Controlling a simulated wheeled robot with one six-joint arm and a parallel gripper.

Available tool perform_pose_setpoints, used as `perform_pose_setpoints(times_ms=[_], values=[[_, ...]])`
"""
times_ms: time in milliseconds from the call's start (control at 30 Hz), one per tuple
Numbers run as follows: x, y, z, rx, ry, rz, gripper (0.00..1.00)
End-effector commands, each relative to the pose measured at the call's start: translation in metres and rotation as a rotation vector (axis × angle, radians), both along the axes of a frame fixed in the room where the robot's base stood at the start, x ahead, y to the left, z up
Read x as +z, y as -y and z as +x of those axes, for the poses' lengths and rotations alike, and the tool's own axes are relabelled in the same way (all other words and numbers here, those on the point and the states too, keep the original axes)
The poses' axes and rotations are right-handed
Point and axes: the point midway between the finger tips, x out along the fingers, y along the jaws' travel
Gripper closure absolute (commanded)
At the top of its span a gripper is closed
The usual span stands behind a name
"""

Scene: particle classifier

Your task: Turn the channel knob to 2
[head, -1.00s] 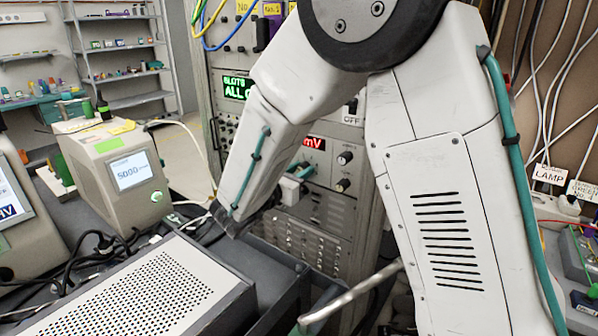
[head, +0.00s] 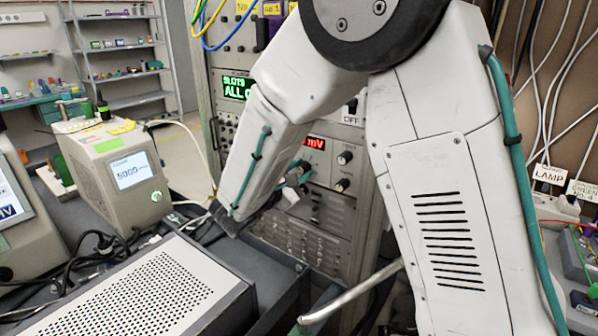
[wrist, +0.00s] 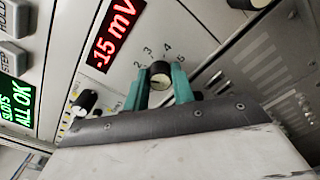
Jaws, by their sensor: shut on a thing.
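The channel knob (wrist: 160,70) is a small dark round knob with a pale face, with the numbers 2, 3, 4 and 5 printed in an arc around it. In the wrist view my gripper (wrist: 160,85) has its two teal fingers on either side of the knob, shut on it. I cannot clearly tell which number its mark points to. In the head view my gripper (head: 300,172) is at the front of the rack panel, and it hides the knob there.
A red display (wrist: 115,32) reading -15 mV sits above the knob. A second black knob (wrist: 86,102) is to the left. A green display (wrist: 14,100) reads SLOTS ALL OK. A perforated grey box (head: 150,290) stands in front of the rack.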

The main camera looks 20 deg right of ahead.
Motion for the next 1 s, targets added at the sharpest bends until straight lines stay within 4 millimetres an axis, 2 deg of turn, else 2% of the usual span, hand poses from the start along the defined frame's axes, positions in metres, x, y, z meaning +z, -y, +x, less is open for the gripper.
perform_pose_setpoints(times_ms=[500, 533, 600, 867, 1000], values=[[-0.0011, -0.0003, -0.0008, 0.000, 0.015, 0.012, 0.98], [-0.0011, -0.0003, -0.0008, 0.000, 0.015, 0.012, 0.69], [-0.0010, -0.0002, -0.0008, 0.000, 0.015, 0.012, 0.53], [-0.0005, 0.0002, -0.0006, -0.001, 0.016, 0.012, 0.53], [-0.0005, -0.0093, -0.0058, 0.003, 0.016, 0.012, 0.53]])
